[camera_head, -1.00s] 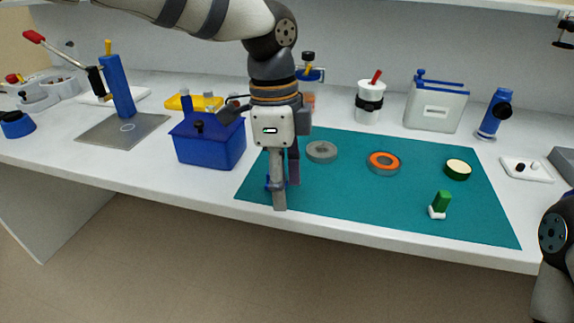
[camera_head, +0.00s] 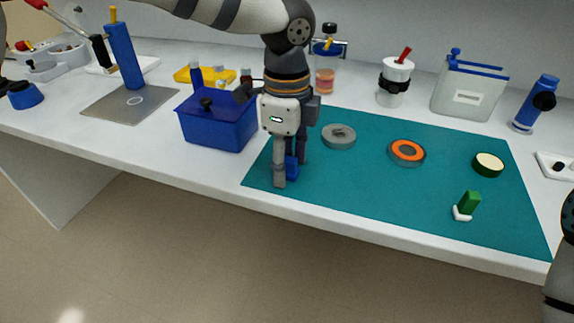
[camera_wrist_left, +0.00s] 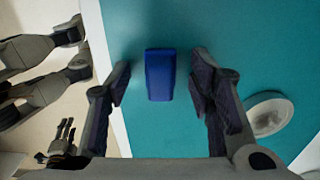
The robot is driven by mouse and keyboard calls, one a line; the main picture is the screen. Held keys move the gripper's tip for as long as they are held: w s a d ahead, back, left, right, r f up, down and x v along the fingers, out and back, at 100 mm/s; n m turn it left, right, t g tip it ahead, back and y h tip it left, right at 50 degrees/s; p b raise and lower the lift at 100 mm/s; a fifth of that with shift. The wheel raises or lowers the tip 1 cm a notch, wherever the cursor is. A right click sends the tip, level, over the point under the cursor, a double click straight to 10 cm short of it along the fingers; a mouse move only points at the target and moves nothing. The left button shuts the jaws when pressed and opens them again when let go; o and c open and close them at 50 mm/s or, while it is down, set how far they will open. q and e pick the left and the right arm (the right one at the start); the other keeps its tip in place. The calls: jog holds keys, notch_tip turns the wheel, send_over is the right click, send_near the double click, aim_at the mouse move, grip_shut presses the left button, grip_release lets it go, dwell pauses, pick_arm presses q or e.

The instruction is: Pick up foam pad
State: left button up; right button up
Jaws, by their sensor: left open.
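A small blue block (camera_wrist_left: 160,75), which appears to be the foam pad, lies on the teal mat. In the left wrist view it sits between the two fingers of my left gripper (camera_wrist_left: 161,80), with a gap on each side. In the head view my left gripper (camera_head: 290,172) points down over the mat's front left part. It is open, and its fingers partly hide the blue block (camera_head: 292,170). A small dark gripper shape, perhaps my right gripper (camera_wrist_left: 64,135), shows at the lower left of the wrist view, too small to read.
The teal mat (camera_head: 400,194) also bears a grey disc (camera_head: 338,138), an orange-ringed disc (camera_head: 407,153), a cream-topped green disc (camera_head: 488,165) and a green-and-white piece (camera_head: 467,205). A blue lidded box (camera_head: 217,128) stands close left of my gripper. The table's front edge is near.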

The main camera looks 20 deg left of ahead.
aim_at(287, 160)
pick_arm(q)
jog(key=c, duration=0.9)
jog(key=shift+r, duration=0.1)
jog(key=shift+w+r, duration=0.1)
jog(key=shift+r, duration=0.25)
jog(key=r, duration=0.3)
jog(key=shift+s+r, duration=0.2)
jog(key=shift+s, duration=0.1)
jog(key=s+r, duration=0.3)
jog(key=s, duration=0.1)
jog(key=s+d+r+p, duration=0.1)
jog(key=s+r, duration=0.2)
jog(key=s, duration=0.2)
jog(key=s+d+r+p, duration=0.1)
jog(key=s+r, duration=0.1)
jog(key=s, duration=0.2)
jog(key=shift+s+d+r, duration=0.1)
jog(key=shift+s+r, duration=0.1)
jog(key=shift+r, duration=0.2)
pick_arm(e)
jog(key=w+r+t, duration=0.1)
jog(key=w+r, duration=0.1)
jog(key=shift+w+r, duration=0.25)
jog(key=shift+w, duration=0.1)
